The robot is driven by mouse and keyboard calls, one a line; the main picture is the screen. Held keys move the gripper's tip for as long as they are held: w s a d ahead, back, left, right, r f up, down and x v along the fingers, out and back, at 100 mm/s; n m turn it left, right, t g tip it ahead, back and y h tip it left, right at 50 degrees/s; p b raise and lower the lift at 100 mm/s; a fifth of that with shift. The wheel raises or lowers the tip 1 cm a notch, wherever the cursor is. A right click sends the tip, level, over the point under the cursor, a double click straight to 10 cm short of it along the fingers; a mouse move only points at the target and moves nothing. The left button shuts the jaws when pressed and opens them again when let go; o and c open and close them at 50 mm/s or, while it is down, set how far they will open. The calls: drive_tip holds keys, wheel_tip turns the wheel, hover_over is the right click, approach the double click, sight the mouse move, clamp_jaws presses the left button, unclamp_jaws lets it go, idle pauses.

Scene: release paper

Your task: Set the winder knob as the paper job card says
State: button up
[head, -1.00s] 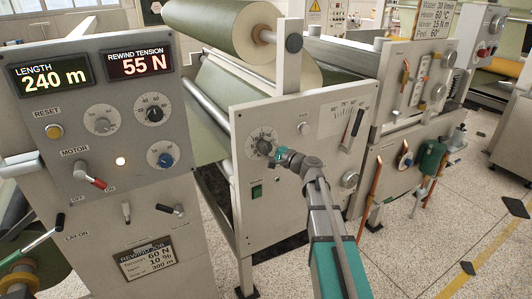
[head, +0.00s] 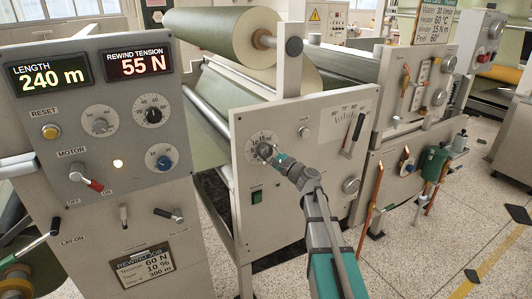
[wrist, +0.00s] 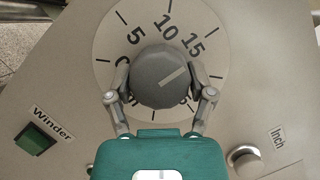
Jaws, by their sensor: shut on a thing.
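The winder knob (wrist: 158,78) is a round grey knob on a white numbered dial (wrist: 110,40). It also shows in the head view (head: 264,150). Its pale pointer line aims right and slightly up, clockwise past the 15. My gripper (wrist: 155,93) is shut on the knob, one finger at its left side and one at its right. The fingers hide part of the dial's lower numbers. The job card (head: 146,265) at the lower left of the head view reads REWIND JOB, 60 N, 10 % and 300 m; its small words are blurred.
A green button (wrist: 34,139) beside the word Winder and an Inch button (wrist: 244,160) flank the gripper. The left console (head: 100,200) has displays reading 240 m and 55 N, several dials and levers. A paper roll (head: 225,35) is above the winder panel. Open floor lies at right.

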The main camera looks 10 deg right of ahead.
drive_tip(key=o, duration=1.1)
drive_tip(key=shift+r+n+p, duration=0.1)
drive_tip(key=shift+n+p, duration=0.2)
drive_tip(key=shift+n, duration=0.1)
